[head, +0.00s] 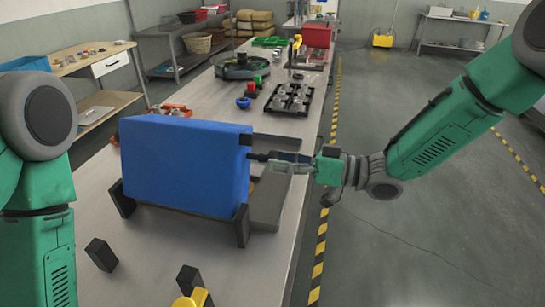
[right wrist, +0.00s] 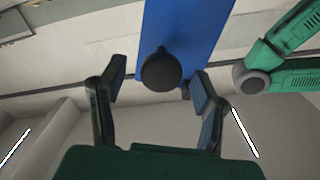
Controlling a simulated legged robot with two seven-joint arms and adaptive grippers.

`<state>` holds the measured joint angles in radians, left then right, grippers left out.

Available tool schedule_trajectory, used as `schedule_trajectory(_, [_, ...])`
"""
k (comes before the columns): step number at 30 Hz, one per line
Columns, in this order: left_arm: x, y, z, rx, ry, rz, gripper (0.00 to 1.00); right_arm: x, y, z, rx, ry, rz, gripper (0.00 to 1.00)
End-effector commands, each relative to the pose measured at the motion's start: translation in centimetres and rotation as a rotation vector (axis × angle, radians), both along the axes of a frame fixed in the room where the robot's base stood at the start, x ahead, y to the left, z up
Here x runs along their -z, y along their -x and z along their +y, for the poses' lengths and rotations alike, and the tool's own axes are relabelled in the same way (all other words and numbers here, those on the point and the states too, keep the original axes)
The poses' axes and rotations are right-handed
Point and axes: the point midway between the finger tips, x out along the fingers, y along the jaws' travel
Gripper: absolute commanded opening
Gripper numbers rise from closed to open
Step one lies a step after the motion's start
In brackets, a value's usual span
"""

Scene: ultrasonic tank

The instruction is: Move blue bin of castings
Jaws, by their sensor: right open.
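The blue bin (head: 185,160) stands on the long grey table, its broad blue side facing me. Dark corner pieces (head: 242,226) are at its lower ends. No castings can be made out in it. My right gripper (head: 265,158) is at the bin's right end, near its upper part. In the right wrist view its two fingers (right wrist: 160,98) are apart. A round black knob (right wrist: 160,70) shows between them, in front of the bin's blue face (right wrist: 185,28). I cannot tell whether the fingers touch anything. My left arm hangs at the left edge; its gripper is out of view.
On the table (head: 150,245), a black block (head: 101,254) and a yellow-and-black item (head: 192,292) lie before the bin. A black tray of parts (head: 289,99) and a round green-and-grey fixture (head: 242,66) stand beyond it. Open floor (head: 400,240) lies right of the table.

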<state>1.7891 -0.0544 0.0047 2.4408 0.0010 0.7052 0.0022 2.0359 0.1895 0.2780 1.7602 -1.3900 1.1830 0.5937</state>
Motion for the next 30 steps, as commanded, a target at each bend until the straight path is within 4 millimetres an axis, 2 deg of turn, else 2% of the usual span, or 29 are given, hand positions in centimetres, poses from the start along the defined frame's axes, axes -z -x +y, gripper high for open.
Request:
schedule_trajectory(6, [-0.2, 0.0, 0.0, 0.0, 0.0, 0.0, 0.0, 0.0, -0.5, 1.6, 0.0, 0.0, 0.001, 0.56])
schedule_trajectory(14, [-0.2, 0.0, 0.0, 0.0, 0.0, 0.0, 0.0, 0.0, -0.6, 1.8, 0.001, 0.0, 0.001, 0.56])
schedule_trajectory(15, [-0.2, 0.0, 0.0, 0.0, 0.0, 0.0, 0.0, 0.0, -0.6, 1.8, 0.001, 0.0, 0.001, 0.53])
schedule_trajectory(17, [-0.2, 0.0, 0.0, 0.0, 0.0, 0.0, 0.0, 0.0, -0.6, 1.7, 0.001, 0.0, 0.001, 0.32])
schedule_trajectory(18, [-0.2, 0.0, 0.0, 0.0, 0.0, 0.0, 0.0, 0.0, -0.6, 1.7, 0.001, 0.0, 0.001, 0.18])
schedule_trajectory(20, [-0.2, 0.0, 0.0, 0.0, 0.0, 0.0, 0.0, 0.0, -0.6, 1.7, 0.001, 0.0, 0.001, 0.0])
schedule_trajectory(30, [-0.1, 0.0, 0.0, 0.0, 0.0, 0.0, 0.0, -0.2, -0.6, 1.7, 0.003, 0.009, -0.024, 0.0])
